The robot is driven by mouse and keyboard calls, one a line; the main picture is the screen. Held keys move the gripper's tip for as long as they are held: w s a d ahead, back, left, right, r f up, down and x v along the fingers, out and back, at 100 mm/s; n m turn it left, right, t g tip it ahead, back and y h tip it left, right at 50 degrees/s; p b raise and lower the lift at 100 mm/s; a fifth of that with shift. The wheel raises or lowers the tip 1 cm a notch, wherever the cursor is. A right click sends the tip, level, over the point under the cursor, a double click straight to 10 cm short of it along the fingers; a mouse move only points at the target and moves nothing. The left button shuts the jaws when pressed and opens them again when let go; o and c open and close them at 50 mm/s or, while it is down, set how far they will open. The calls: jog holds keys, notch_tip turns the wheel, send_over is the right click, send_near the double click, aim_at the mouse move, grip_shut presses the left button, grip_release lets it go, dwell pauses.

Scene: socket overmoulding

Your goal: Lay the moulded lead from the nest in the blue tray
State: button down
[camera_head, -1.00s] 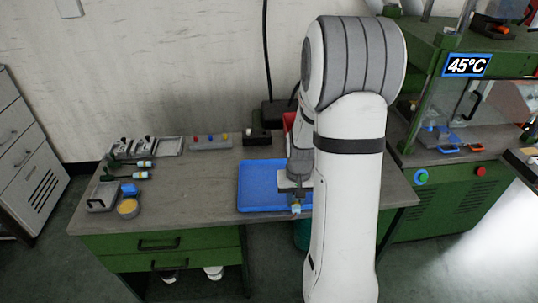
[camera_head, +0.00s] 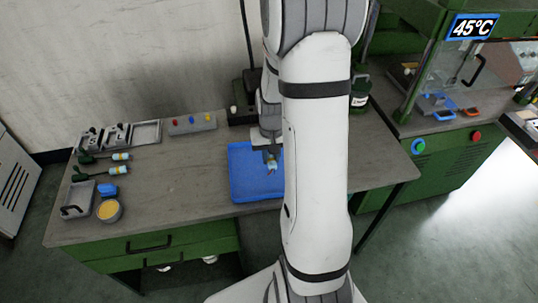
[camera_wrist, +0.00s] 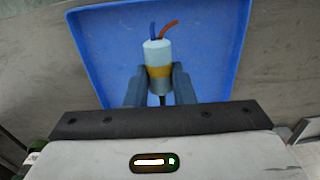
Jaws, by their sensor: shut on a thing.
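The moulded lead (camera_wrist: 157,56) is a pale blue-white cylinder with a yellow band and blue and red wires at its end. My gripper (camera_wrist: 158,84) is shut on it, with one finger on each side. The blue tray (camera_wrist: 215,45) lies behind it in the wrist view. In the head view the blue tray (camera_head: 245,185) lies on the bench, and the lead (camera_head: 271,166) and my gripper (camera_head: 271,157) are over its inside. I cannot tell whether the lead touches the tray floor. My arm hides the tray's right part.
Two similar leads (camera_head: 105,175) lie on the left of the bench (camera_head: 180,190), near a grey box (camera_head: 76,200), a blue block (camera_head: 107,189) and a yellow-filled pot (camera_head: 109,210). A green press (camera_head: 430,165) stands at right. The bench middle is clear.

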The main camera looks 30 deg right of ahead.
aim_at(271, 182)
jog(key=shift+s+f+b, duration=0.2)
jog(key=shift+f+b, duration=3.85)
jog(key=shift+f, duration=0.8)
jog(key=c, duration=1.2)
grip_release()
jog(key=shift+o, duration=0.2)
jog(key=shift+r, duration=0.15)
notch_tip(271, 182, up, 8)
jog(key=shift+s+f, duration=0.1)
jog(key=shift+f, duration=0.1)
jog(key=s+a+r+n+t, duration=0.2)
jog(key=s+a+r+n, duration=0.1)
jog(key=s+a+r, duration=0.9)
jog(key=shift+s+a+n+t, duration=0.2)
jog(key=shift+s+n+t, duration=0.1)
jog(key=shift+s, duration=0.6)
